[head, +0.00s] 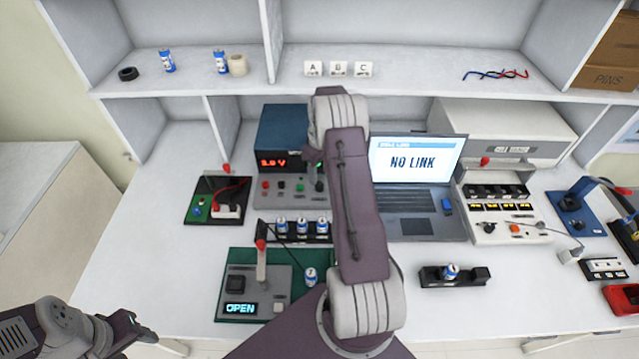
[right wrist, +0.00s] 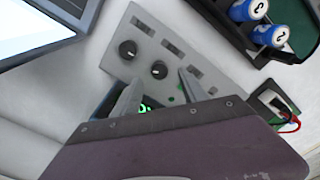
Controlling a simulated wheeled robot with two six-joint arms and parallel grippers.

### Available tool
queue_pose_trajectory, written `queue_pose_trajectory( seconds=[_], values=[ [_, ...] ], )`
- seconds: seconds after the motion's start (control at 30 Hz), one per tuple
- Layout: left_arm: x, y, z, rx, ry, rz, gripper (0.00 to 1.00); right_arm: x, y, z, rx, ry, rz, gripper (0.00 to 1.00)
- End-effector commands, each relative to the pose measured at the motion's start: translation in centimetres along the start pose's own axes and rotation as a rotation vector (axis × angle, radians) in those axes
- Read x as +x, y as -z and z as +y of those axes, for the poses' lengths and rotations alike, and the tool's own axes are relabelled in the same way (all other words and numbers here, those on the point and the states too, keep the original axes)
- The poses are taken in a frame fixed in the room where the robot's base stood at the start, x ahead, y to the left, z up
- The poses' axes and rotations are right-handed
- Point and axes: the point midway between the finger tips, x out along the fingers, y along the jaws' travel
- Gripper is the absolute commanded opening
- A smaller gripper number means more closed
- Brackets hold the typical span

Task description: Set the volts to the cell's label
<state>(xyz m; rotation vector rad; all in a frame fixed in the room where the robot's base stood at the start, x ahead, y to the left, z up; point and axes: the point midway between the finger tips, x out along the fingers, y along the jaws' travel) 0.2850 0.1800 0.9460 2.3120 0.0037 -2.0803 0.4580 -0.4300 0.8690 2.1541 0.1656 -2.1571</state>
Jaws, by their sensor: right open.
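The power supply (head: 283,128) is a blue box with a red volts display (head: 273,162); its digits are too small to read surely. Its grey control panel (head: 268,199) also shows in the right wrist view (right wrist: 150,30) with two black knobs, one (right wrist: 127,50) farther left and one (right wrist: 159,70) between my fingertips. My right gripper (right wrist: 158,82) is open over the panel; contact with the knob cannot be told. In the head view my right arm partly hides the panel. A blue-and-white cell (head: 310,276) lies on the green board (head: 230,263); its label is unreadable. My left gripper (head: 135,332) is low at left.
Several cells (head: 302,226) stand in a black rack in front of the supply. The green board has an upright red-tipped lever (head: 261,258) and an OPEN display (head: 240,308). A laptop (head: 415,160) showing NO LINK stands right of my arm. Another cell (head: 451,270) sits in a black holder.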

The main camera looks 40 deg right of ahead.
Motion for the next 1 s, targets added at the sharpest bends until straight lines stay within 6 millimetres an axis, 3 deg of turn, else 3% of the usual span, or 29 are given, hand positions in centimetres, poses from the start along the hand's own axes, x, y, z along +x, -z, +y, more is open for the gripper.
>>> queue_pose_trajectory(
  seconds=[0.1, 0.23, 0.57, 0.77, 1.0],
  values=[
    [-0.1, 0.0, 0.0, 0.0, 0.0, 0.0, 0.5, 2.5, 0.0, -0.1, 0.0, 0.002, -0.002, 0.5],
    [-0.2, 0.0, 0.0, 0.0, 0.0, 0.0, 0.5, 4.3, 0.0, -0.1, 0.0, 0.001, -0.001, 0.5],
    [-0.2, 0.0, 0.0, 0.0, 0.0, 0.0, 0.5, 5.1, 0.1, 0.0, 0.0, 0.0, 0.002, 0.5],
    [-0.2, 0.0, 0.0, 0.0, 0.0, 0.0, 0.5, 5.1, 0.1, 0.0, 0.0, 0.0, 0.002, 0.0],
    [-0.5, 0.1, 0.0, 0.0, 0.0, 0.0, 0.5, 5.0, 0.1, -0.1, 0.117, 0.0, 0.004, 0.0]
  ],
)
